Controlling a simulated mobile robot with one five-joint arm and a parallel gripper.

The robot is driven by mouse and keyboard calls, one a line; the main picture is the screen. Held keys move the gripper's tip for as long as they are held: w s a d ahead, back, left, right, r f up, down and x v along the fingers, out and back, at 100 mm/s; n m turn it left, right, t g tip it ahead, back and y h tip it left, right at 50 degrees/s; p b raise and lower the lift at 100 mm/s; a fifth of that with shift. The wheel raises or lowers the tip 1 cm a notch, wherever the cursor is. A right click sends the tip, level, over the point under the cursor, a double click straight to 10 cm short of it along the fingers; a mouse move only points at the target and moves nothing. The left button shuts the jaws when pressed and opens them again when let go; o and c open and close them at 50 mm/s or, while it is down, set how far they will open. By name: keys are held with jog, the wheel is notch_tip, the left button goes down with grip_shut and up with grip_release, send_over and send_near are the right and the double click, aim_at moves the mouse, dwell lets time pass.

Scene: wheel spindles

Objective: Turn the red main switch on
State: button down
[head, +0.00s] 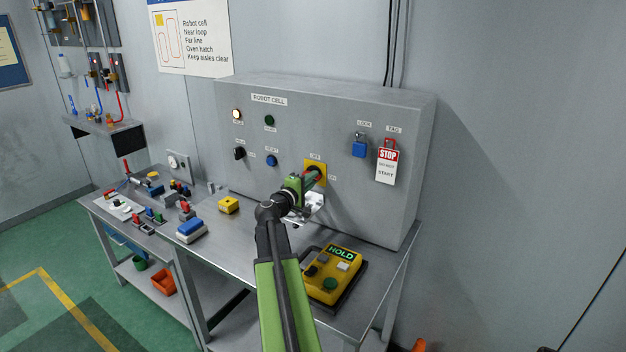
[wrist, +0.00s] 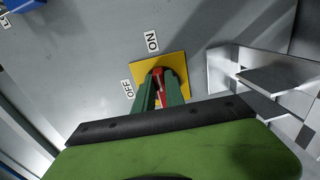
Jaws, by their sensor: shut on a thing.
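The red main switch (wrist: 158,74) sits on a yellow square plate (wrist: 177,66) on the grey panel. The wrist view shows an ON label (wrist: 152,41) above the plate and an OFF label (wrist: 127,88) to its left. My gripper (wrist: 158,88) has its two green fingers shut on the red handle, one on each side. In the head view my gripper (head: 314,177) reaches the yellow plate (head: 321,164) and hides most of the switch. Which label the handle points at, I cannot tell.
The panel also carries a blue padlock (head: 359,149), a red and white STOP tag (head: 387,165), a black knob (head: 239,153) and a blue button (head: 271,160). A yellow HOLD pendant (head: 332,274) lies below on the bench. Small parts crowd the left bench.

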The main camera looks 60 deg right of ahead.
jog(key=shift+s+f, duration=0.1)
jog(key=shift+s, duration=0.05)
jog(key=c, duration=1.4)
grip_release()
jog(key=shift+c, duration=0.2)
jog(key=shift+o, duration=0.2)
jog(key=shift+a, duration=0.1)
